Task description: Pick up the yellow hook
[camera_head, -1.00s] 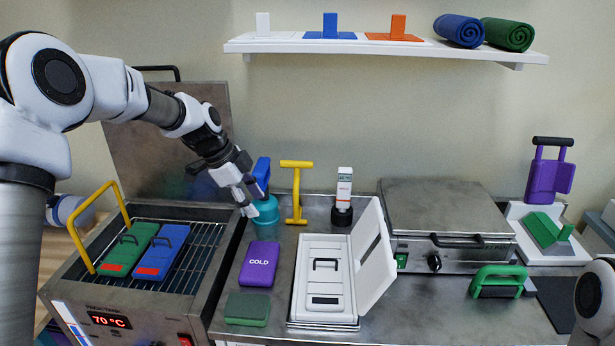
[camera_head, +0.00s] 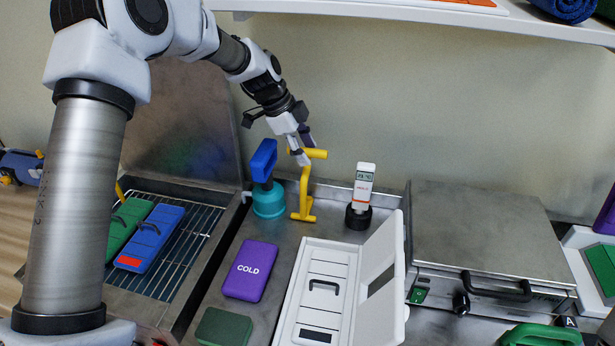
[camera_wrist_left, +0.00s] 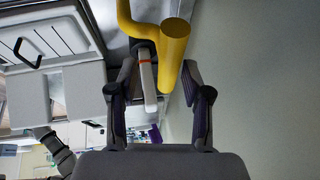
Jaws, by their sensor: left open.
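The yellow hook (camera_head: 305,188) stands upright on the steel counter, with a base at the bottom and a bar across its top. My left gripper (camera_head: 302,154) is at that top bar, its fingers overlapping the bar's left part. In the left wrist view, the yellow hook (camera_wrist_left: 172,45) reaches between the two spread fingers of my left gripper (camera_wrist_left: 160,68). The gripper is open; whether a finger touches the bar is not clear. My right gripper is not in view.
A blue-handled item in a teal holder (camera_head: 268,200) stands close left of the hook. A thermometer (camera_head: 364,186) in a black cup stands right. A purple COLD pack (camera_head: 250,270) and white open case (camera_head: 285,318) lie in front. A shelf (camera_head: 400,12) hangs above.

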